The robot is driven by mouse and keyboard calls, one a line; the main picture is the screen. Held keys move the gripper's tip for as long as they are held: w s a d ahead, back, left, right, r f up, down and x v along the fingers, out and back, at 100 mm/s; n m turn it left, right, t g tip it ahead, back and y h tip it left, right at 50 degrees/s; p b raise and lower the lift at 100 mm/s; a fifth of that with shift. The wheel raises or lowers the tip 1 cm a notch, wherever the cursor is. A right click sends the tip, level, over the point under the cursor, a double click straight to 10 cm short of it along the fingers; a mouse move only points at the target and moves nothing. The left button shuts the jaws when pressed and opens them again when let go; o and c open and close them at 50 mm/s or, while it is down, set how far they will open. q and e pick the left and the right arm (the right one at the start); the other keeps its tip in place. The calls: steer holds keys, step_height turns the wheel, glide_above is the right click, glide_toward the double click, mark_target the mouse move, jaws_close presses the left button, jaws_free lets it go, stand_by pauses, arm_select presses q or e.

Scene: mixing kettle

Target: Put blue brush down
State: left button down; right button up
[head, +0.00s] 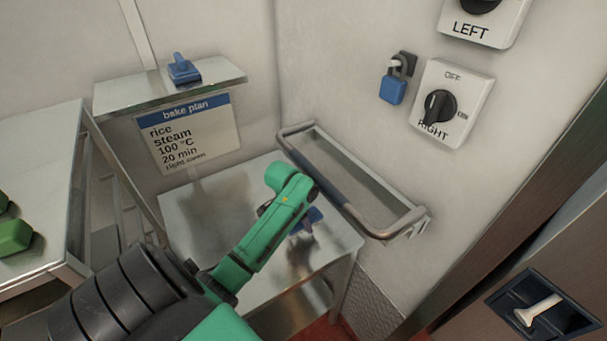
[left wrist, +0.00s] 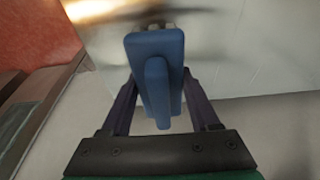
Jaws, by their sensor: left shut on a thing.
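A blue brush (left wrist: 170,50) with a raised grip is between the fingers of my left gripper (left wrist: 158,88) in the left wrist view. The fingers are shut on it. In the head view the held brush (head: 313,216) is partly hidden behind my green arm, over the front right part of the metal table (head: 205,215). Whether it touches the table top cannot be told. A second blue brush-like item (head: 183,69) sits on the wall shelf (head: 125,95). My right gripper is not in view.
A metal rail rack (head: 372,233) is fixed to the wall right of the table. A bake plan sign (head: 190,133) hangs below the shelf. A blue padlock (head: 392,90) and rotary switches (head: 440,108) are on the right wall. The table's back left is clear.

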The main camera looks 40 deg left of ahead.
mark_target(303, 236)
arm_select(q)
step_height(303, 236, down, 3)
steer(key=shift+s+a+f+p, duration=0.1)
steer(key=shift+p, duration=0.35)
steer(key=shift+w+f+p, duration=0.2)
steer(key=shift+f+p, duration=0.1)
steer(key=shift+p, duration=0.1)
steer(key=shift+w+f, duration=0.1)
steer(key=shift+f, duration=0.15)
steer(key=shift+f, duration=0.55)
steer(key=shift+c, duration=0.6)
jaws_free()
steer(key=shift+r, duration=0.1)
